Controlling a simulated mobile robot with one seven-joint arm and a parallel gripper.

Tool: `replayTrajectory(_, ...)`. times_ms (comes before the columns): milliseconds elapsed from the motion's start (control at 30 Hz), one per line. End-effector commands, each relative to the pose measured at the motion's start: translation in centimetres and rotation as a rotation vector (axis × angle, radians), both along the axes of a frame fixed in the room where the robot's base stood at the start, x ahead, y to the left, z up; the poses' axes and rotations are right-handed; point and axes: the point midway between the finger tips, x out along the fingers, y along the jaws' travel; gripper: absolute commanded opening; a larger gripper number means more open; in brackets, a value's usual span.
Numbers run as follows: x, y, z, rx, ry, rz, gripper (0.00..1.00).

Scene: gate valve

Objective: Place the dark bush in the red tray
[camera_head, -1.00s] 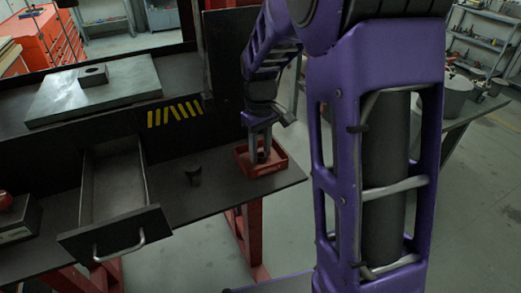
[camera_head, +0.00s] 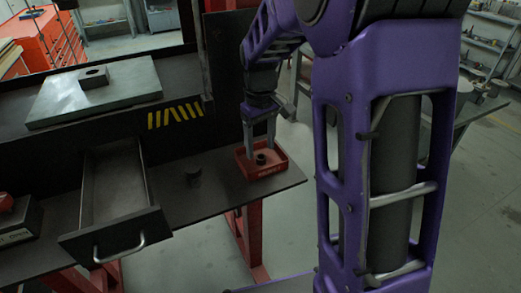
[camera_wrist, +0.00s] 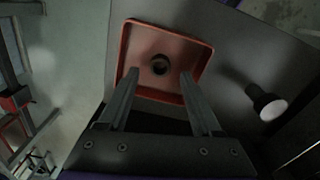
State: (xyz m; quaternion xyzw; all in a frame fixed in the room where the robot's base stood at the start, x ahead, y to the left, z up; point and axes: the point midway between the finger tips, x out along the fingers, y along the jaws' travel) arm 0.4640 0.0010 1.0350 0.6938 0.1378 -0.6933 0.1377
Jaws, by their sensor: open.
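The red tray (camera_head: 268,172) sits on the dark bench near its right end. The dark bush (camera_head: 260,159), a small ring-shaped part, stands inside the tray; in the wrist view the bush (camera_wrist: 160,65) shows its round hole, and the tray (camera_wrist: 198,50) surrounds it. My gripper (camera_head: 260,150) is above the tray with its fingers apart and nothing between them. In the wrist view the two fingers (camera_wrist: 158,85) are spread wide on either side of the bush's line, clear of it.
An open drawer (camera_head: 118,205) juts out at the left. A metal plate with a block (camera_head: 95,92) lies on the raised shelf.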

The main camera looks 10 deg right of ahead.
Motion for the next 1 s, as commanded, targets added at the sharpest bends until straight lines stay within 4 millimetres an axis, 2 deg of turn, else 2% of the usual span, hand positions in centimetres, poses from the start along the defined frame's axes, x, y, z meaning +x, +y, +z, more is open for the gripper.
replayTrajectory(33,0.1,0.0,1.4,0.000,-0.005,0.000,0.66)
replayTrajectory(200,0.1,0.0,5.2,0.000,-0.005,0.000,0.66)
replayTrajectory(400,0.0,0.0,8.4,0.000,-0.002,0.000,0.66)
replayTrajectory(600,0.0,0.0,9.5,0.000,0.001,0.000,0.66)
replayTrajectory(1000,0.4,-0.1,9.7,-0.009,-0.019,-0.001,0.66)
